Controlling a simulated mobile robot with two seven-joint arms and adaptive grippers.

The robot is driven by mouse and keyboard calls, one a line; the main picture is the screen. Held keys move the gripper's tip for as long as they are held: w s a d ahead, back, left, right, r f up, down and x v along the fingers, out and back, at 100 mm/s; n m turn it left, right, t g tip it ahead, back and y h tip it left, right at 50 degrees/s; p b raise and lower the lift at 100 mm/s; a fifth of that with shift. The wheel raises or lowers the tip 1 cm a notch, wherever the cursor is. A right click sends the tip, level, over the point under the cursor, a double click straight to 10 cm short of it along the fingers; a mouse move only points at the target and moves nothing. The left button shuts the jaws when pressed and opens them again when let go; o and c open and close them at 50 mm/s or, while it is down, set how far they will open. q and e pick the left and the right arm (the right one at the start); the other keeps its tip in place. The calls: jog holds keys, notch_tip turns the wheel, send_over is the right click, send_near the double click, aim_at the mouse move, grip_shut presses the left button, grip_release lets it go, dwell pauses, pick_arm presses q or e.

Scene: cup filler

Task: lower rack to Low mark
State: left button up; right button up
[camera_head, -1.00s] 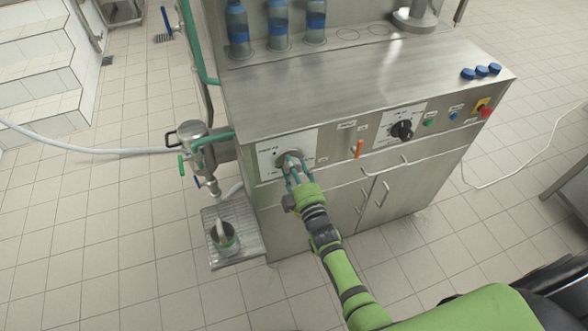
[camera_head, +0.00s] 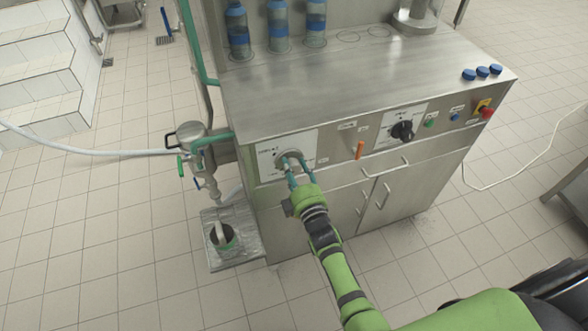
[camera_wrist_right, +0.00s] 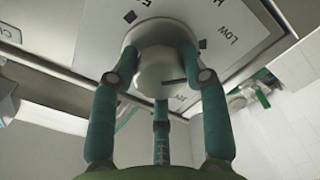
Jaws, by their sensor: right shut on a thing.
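The round rack knob (camera_head: 288,160) sits on a white dial plate (camera_head: 268,150) at the left of the steel machine's front. My right gripper (camera_head: 299,170) is at this knob with its fingers around it. In the right wrist view, the teal fingers of my right gripper (camera_wrist_right: 162,72) close on the pale knob (camera_wrist_right: 165,45). The "LOW" label (camera_wrist_right: 230,30) shows on the plate to the knob's upper right. The fingers hide part of the knob. The rack (camera_head: 248,254), a metal tray, is at the machine's left side with a cup (camera_head: 232,242) on it. My left gripper is not in view.
A nozzle (camera_head: 211,190) hangs above the cup. An orange lever (camera_head: 359,150) and a black dial (camera_head: 402,130) are right of the knob. Bottles (camera_head: 278,25) and blue caps (camera_head: 482,71) stand on top. A white hose (camera_head: 90,152) runs left.

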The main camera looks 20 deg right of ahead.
jog(key=shift+w+r, duration=0.1)
jog(key=shift+r, duration=0.15)
jog(key=o, duration=1.1)
jog(key=shift+a, duration=0.1)
jog(key=shift+o, duration=0.2)
jog(key=shift+f, duration=0.1)
jog(key=shift+f, duration=0.1)
jog(key=shift+s, duration=0.3)
jog(key=s, duration=1.1)
jog(key=shift+s+d, duration=0.2)
jog(key=shift+s, duration=0.1)
